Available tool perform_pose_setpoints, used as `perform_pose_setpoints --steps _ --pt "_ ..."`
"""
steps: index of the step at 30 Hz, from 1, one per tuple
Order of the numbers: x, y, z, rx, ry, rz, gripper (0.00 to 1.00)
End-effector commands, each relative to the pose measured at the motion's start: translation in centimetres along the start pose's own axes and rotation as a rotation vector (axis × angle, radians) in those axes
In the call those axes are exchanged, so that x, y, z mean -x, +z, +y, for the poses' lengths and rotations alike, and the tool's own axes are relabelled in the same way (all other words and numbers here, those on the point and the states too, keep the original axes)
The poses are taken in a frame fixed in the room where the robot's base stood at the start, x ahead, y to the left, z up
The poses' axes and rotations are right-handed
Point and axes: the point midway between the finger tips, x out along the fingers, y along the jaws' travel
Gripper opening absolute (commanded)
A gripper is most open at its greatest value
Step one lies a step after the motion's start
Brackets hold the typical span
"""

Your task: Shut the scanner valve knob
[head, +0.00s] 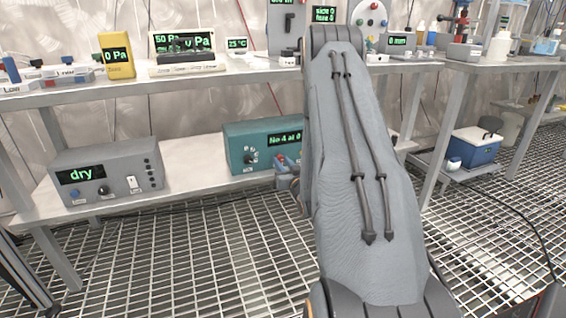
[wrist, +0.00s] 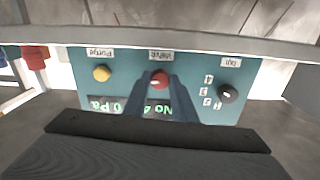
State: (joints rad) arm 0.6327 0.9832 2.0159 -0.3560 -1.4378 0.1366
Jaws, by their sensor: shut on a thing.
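The teal scanner box (head: 240,145) stands on the lower shelf, and its display reads "No 4 at 0", with the rest hidden behind my arm. In the wrist view its front panel (wrist: 120,75) appears upside down. The red valve knob (wrist: 160,79) is in the middle, under an inverted label that looks like "Valve". A light pointer mark shows on it. My gripper (wrist: 160,83) has one finger on each side of this knob and is shut on it. In the head view my arm hides most of the gripper.
A yellow knob (wrist: 101,73) and a black numbered knob (wrist: 228,93) flank the red one on the panel. A grey box reading "dry" (head: 105,170) stands left on the lower shelf (head: 190,165). The upper bench (head: 180,80) with instruments runs above.

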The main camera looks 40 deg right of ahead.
Motion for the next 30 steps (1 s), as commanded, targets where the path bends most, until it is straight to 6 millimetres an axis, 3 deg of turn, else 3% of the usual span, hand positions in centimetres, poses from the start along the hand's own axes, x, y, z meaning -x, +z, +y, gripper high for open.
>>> perform_pose_setpoints --steps 30 --pt "0.11 -0.12 0.05 0.929 0.000 -0.003 0.02"
